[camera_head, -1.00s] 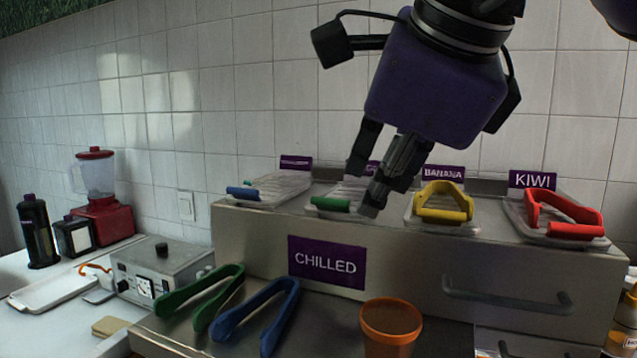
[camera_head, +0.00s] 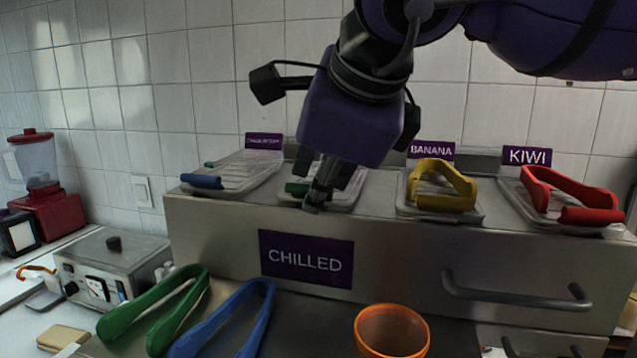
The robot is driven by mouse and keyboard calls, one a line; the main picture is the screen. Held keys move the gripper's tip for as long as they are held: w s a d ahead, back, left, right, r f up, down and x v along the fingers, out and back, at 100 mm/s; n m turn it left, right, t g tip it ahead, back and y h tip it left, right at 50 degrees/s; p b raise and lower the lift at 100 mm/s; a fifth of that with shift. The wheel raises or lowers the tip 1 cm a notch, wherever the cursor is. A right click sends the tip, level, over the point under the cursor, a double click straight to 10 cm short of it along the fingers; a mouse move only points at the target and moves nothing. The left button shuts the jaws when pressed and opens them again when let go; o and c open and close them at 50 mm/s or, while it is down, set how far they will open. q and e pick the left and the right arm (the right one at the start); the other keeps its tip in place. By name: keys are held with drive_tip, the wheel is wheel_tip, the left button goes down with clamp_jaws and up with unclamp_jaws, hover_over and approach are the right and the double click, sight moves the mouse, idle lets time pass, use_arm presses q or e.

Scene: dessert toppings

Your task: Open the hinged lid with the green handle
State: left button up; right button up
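The green handle (camera_head: 295,188) is on the front edge of a clear lid (camera_head: 347,196), second from left on the steel chilled unit. The lid lies flat and looks shut. My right gripper (camera_head: 322,194), whose arm comes in from the upper right, points down at this lid. Its fingertips overlap the right end of the green handle in the picture and hide part of it and of the lid. I cannot tell whether they touch it, or how far apart the fingers are. My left gripper is out of view.
A lid with a blue handle (camera_head: 202,181) lies to the left. Yellow tongs (camera_head: 441,185) and red tongs (camera_head: 570,196) lie on the lids to the right. Green tongs (camera_head: 155,312), blue tongs (camera_head: 225,322) and an orange cup (camera_head: 391,331) are in front. A tiled wall stands behind.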

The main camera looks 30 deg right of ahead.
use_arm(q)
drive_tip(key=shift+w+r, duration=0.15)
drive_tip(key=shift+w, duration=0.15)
use_arm(e)
drive_tip(key=shift+w+f, duration=0.1)
drive_tip(key=shift+f, duration=0.05)
drive_tip(key=shift+c, duration=0.4)
clamp_jaws()
drive_tip(key=shift+d, duration=0.1)
